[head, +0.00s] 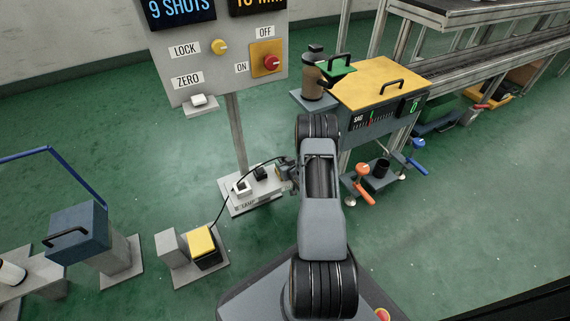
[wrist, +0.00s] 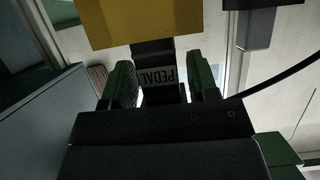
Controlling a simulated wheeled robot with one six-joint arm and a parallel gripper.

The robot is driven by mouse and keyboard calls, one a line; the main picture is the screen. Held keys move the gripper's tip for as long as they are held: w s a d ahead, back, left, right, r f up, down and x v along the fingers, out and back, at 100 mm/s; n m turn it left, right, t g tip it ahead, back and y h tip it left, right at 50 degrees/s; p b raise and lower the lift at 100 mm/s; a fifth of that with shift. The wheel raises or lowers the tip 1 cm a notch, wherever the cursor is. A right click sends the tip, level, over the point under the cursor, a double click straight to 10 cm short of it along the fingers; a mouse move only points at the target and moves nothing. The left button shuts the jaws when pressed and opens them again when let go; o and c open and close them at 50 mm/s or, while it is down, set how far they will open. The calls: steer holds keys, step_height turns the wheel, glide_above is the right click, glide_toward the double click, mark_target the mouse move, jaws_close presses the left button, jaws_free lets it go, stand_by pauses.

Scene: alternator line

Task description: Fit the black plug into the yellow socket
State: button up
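The black plug (wrist: 160,76), with a white PEDAL label, sits between the two fingers of my gripper (wrist: 162,82) in the wrist view. The fingers are closed about its sides, with only thin bright slivers beside it. A large yellow block (wrist: 140,20), seemingly the yellow socket, is straight ahead of the plug. The plug's dark front end meets its lower edge in the picture; I cannot tell whether it is inside. In the head view my gripper (head: 289,173) is right of the post's foot, and the plug and yellow socket cannot be made out there.
A black cable (head: 225,200) runs from the yellow-topped pedal (head: 202,244) to my gripper. A black block (head: 260,173) and a white one (head: 242,187) stand on the post's base plate (head: 250,205). A yellow-topped tester (head: 370,85) stands to the right.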

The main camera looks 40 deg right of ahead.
steer(key=o, duration=0.3)
